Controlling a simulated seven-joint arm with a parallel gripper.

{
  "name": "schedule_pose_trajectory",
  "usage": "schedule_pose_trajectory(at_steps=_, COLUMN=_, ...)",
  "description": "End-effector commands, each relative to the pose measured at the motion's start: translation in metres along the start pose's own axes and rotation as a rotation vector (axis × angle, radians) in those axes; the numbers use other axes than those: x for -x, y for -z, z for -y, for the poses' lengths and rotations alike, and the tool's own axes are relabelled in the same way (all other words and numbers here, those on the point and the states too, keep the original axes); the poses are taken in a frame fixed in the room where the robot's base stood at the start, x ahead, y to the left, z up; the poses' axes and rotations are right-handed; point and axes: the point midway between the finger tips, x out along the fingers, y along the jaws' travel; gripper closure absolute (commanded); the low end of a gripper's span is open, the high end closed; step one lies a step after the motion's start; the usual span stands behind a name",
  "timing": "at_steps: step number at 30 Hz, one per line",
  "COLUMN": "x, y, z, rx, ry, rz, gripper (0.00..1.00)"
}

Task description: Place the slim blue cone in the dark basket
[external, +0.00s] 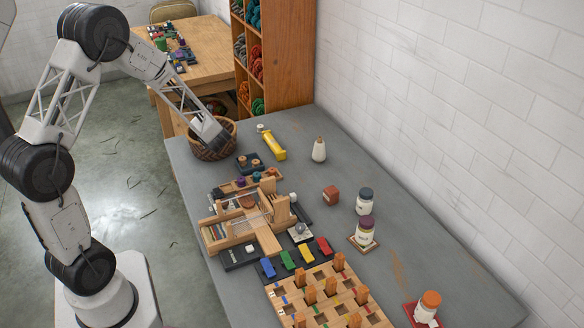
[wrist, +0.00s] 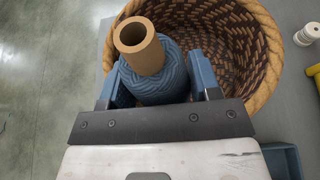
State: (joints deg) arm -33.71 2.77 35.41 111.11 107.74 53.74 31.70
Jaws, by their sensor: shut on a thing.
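The slim blue cone (wrist: 158,82), blue yarn wound on a tan tube, is between the two fingers of my gripper (wrist: 153,88) in the wrist view. My gripper is shut on it. The dark basket (wrist: 270,35), woven brown with a lighter rim, lies just beyond the cone, and the cone overlaps its left part in this view. In the external view my gripper (external: 215,143) is at the dark basket (external: 228,150) on the table's far left corner. The cone is hidden there behind my gripper and the basket. I cannot tell how deep it sits relative to the rim.
A wooden loom (external: 245,215) and several jars lie farther along the grey table.

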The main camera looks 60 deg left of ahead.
Motion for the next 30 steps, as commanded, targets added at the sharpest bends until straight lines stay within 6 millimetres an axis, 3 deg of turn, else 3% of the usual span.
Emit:
schedule_pose_trajectory(at_steps=2, x=-0.001, y=0.001, z=0.000, rx=0.000, ry=0.000, rz=0.000, gripper=0.70)
schedule_pose_trajectory(at_steps=3, x=-0.001, y=0.001, z=0.000, rx=0.000, ry=0.000, rz=0.000, gripper=0.37)
schedule_pose_trajectory(at_steps=7, x=0.000, y=0.001, z=0.000, rx=0.000, ry=0.000, rz=0.000, gripper=0.17)
schedule_pose_trajectory(at_steps=23, x=0.003, y=-0.009, z=0.001, rx=0.001, ry=0.001, rz=0.002, gripper=0.17)
schedule_pose_trajectory(at_steps=30, x=0.029, y=-0.011, z=0.001, rx=0.000, ry=0.003, rz=0.001, gripper=0.17)
